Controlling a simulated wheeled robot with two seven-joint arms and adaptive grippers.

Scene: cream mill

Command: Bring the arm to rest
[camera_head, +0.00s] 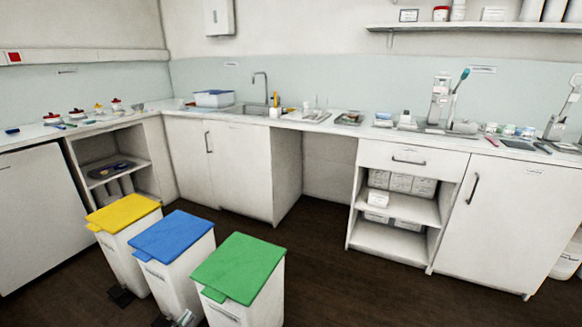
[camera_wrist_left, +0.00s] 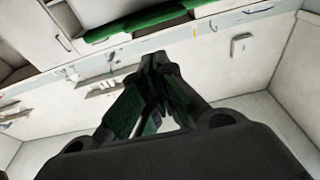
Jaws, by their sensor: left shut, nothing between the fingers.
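My left gripper (camera_wrist_left: 156,62) shows in the left wrist view, with its dark fingers reaching up the middle and their tips together. It is shut and I see nothing between the tips. In the head view only a small grey part of it (camera_head: 185,318) shows at the bottom edge, in front of the blue-lidded bin (camera_head: 172,238). The rest of the left arm is out of that frame. My right gripper is in neither view.
A yellow-lidded bin (camera_head: 125,214) and a green-lidded bin (camera_head: 240,269) flank the blue one. Behind them white cabinets (camera_head: 236,172) carry a worktop with a sink and lab items. Dark floor (camera_head: 330,285) is clear to the right of the bins.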

